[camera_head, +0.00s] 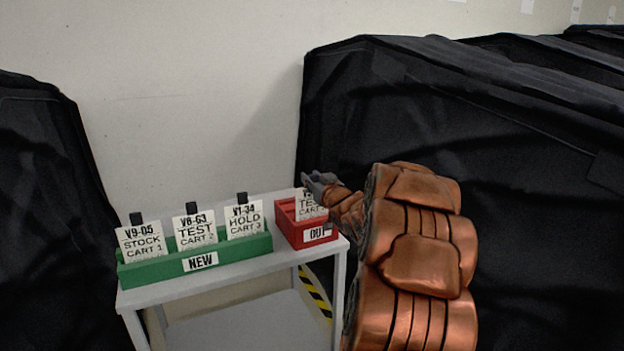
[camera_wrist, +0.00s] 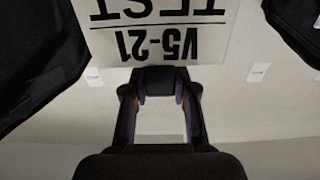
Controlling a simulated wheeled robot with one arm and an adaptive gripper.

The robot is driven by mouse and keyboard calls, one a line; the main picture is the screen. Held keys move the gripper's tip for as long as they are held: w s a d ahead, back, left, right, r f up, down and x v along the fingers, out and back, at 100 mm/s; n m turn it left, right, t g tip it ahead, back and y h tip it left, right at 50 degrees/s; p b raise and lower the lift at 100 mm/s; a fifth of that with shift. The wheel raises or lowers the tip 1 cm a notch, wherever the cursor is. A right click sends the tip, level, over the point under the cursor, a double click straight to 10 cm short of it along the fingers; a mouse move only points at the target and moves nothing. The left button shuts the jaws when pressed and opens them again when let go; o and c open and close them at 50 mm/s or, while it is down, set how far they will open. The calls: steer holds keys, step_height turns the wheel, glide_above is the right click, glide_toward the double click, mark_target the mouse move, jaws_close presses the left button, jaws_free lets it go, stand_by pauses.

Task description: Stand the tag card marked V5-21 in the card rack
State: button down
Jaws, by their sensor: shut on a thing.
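The tag card marked V5-21 (camera_wrist: 165,35) shows upside down in the wrist view, with TEST beside its code. My gripper (camera_wrist: 160,85) is shut on the dark tab at the card's top edge. In the head view the card (camera_head: 309,205) is upright at the red box (camera_head: 308,239) labelled OUT, partly covered by my gripper (camera_head: 318,184). I cannot tell whether its lower edge is inside or just behind the box front. A green rack (camera_head: 235,249) labelled NEW stands left of the red box and holds three upright cards.
The green rack's cards are V9-05 (camera_head: 141,241), V8-63 (camera_head: 195,231) and V1-34 (camera_head: 244,220). Both holders stand on a small grey table (camera_head: 285,259). Black covered carts (camera_head: 390,110) crowd the right, and another black cover (camera_head: 40,200) stands left.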

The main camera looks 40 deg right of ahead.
steer(key=shift+f+b, duration=0.4)
steer(key=shift+f, duration=0.45)
steer(key=c, duration=0.8)
jaws_free()
steer(key=shift+c, duration=0.2)
steer(key=shift+s, duration=0.1)
steer(key=v, duration=1.1)
steer(key=shift+s+a, duration=0.2)
steer(key=shift+s, duration=0.15)
